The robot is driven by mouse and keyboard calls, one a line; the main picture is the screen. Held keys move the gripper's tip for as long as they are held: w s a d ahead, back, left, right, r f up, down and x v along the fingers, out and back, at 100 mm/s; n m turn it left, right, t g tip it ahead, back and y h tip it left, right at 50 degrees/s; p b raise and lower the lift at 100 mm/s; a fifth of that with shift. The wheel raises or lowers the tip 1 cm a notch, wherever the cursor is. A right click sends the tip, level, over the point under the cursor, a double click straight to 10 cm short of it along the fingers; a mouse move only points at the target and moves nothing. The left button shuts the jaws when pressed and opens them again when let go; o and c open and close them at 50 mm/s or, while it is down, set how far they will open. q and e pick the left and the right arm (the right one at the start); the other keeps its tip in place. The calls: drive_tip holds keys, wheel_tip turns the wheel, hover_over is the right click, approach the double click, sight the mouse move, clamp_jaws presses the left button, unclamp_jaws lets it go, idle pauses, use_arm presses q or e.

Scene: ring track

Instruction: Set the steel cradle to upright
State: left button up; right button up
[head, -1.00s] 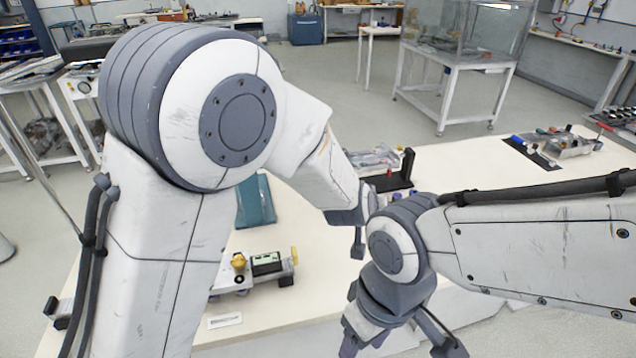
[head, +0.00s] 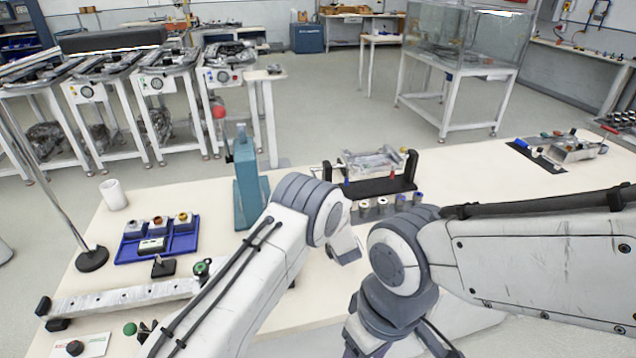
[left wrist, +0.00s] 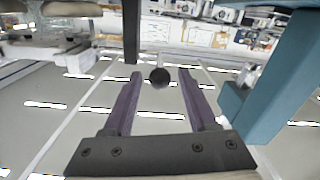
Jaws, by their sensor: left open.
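The steel cradle (head: 375,160) appears to be the shiny metal piece between the black end posts of a stand at the back of the bench. Its exact tilt is hard to tell. My left arm reaches up in front of the stand; its gripper is hidden in the head view. In the left wrist view my left gripper (left wrist: 160,76) is open, with a dark round ball (left wrist: 159,78) seen between its purple fingers; I cannot tell its distance. My right gripper (head: 362,345) is at the bottom edge, partly cut off, apart from the cradle.
A teal column (head: 250,190) stands left of the stand and also fills the right of the left wrist view (left wrist: 285,75). Several capped vials (head: 382,205) stand before the cradle. A blue tray (head: 185,250) lies left.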

use_arm(q)
drive_tip(key=shift+x, duration=2.1)
clamp_jaws()
drive_tip(key=shift+d, duration=0.1)
